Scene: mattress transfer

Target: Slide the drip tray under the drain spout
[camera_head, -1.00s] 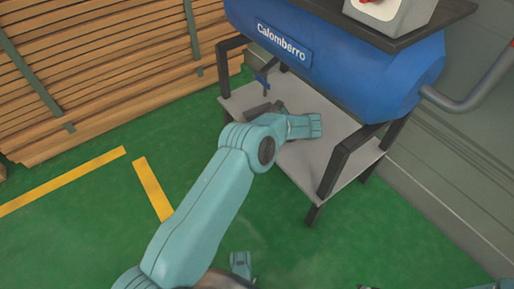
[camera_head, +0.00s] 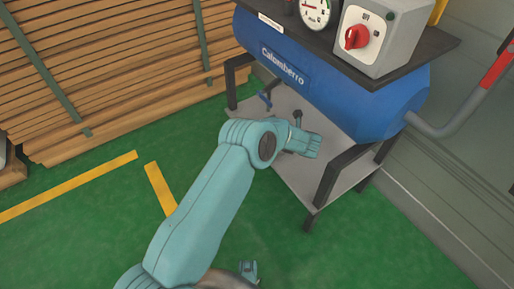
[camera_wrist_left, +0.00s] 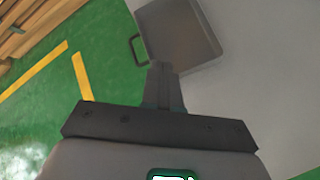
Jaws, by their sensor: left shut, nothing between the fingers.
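The drip tray (camera_wrist_left: 180,32) is a shallow dark grey square tray in the left wrist view, lying on the grey shelf near its edge. Its dark loop handle (camera_wrist_left: 134,50) sticks out to the left, over the green floor in the picture. My left gripper (camera_wrist_left: 164,68) is shut and empty, its tips at the tray's near edge; contact cannot be told. In the head view my left arm hides the tray. The drain's blue lever (camera_head: 265,99) shows below the tank; the spout itself is not clear.
The blue tank (camera_head: 330,85) sits above the shelf (camera_head: 335,178) on a dark-legged stand, limiting room overhead. A grey switch box (camera_head: 380,38) and gauge (camera_head: 315,12) are on top. Stacked planks (camera_head: 100,70) stand at left. Green floor is clear in front.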

